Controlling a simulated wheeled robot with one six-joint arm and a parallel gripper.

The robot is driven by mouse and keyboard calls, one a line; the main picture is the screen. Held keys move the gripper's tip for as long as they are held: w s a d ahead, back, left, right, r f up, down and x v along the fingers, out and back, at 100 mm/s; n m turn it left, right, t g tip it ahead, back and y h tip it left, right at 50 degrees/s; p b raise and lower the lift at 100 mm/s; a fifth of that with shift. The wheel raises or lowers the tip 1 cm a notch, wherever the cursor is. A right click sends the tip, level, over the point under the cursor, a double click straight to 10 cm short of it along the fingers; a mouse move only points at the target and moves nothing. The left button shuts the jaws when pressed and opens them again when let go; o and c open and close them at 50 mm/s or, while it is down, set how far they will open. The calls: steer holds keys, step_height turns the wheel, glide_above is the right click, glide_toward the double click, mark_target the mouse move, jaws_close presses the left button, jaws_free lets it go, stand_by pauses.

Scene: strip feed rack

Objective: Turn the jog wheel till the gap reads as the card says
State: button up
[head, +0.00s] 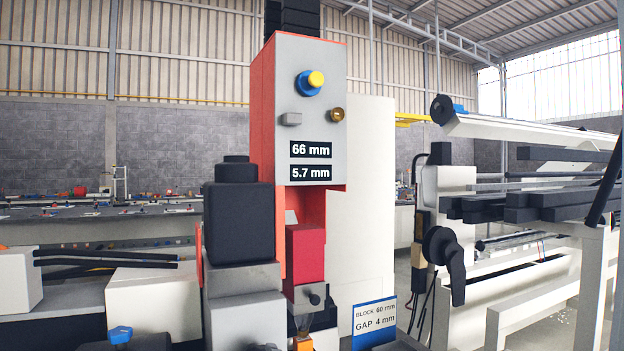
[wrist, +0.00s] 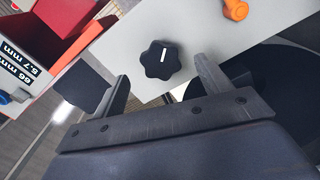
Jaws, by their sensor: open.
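The jog wheel (wrist: 160,62) is a black lobed knob with a white mark, on a pale grey face in the wrist view. My gripper (wrist: 161,72) is open, with one finger to each side of the wheel in the picture. Gaps show between the fingers and the wheel; I cannot tell the depth between them. In the head view, the upper display (head: 311,149) reads 66 mm and the lower display (head: 310,173) reads 5.7 mm. The card (head: 375,319) reads BLOCK 60 mm, GAP 4 mm. I cannot make out my gripper in the head view.
An orange knob (wrist: 235,9) sits up and right of the wheel in the wrist view. A yellow button (head: 316,78) in a blue ring and a brass knob (head: 337,114) are on the display panel. A red block (head: 305,254) is below it. A rack with dark bars (head: 530,205) stands right.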

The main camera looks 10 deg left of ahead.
steer(key=shift+s, duration=0.1)
steer(key=v, duration=0.5)
steer(key=shift+s+d, duration=0.3)
steer(key=w+a+m+p, duration=0.2)
steer(key=w+m+p, duration=0.1)
steer(key=m+p, duration=0.1)
steer(key=w+a+m+p, duration=0.2)
steer(key=w+m+p, duration=0.1)
steer(key=m+p, duration=0.1)
steer(key=w+a+r+m+p, duration=0.1)
steer(key=w+a+m+p, duration=0.2)
steer(key=w+m+p, duration=0.1)
stand_by(1.0)
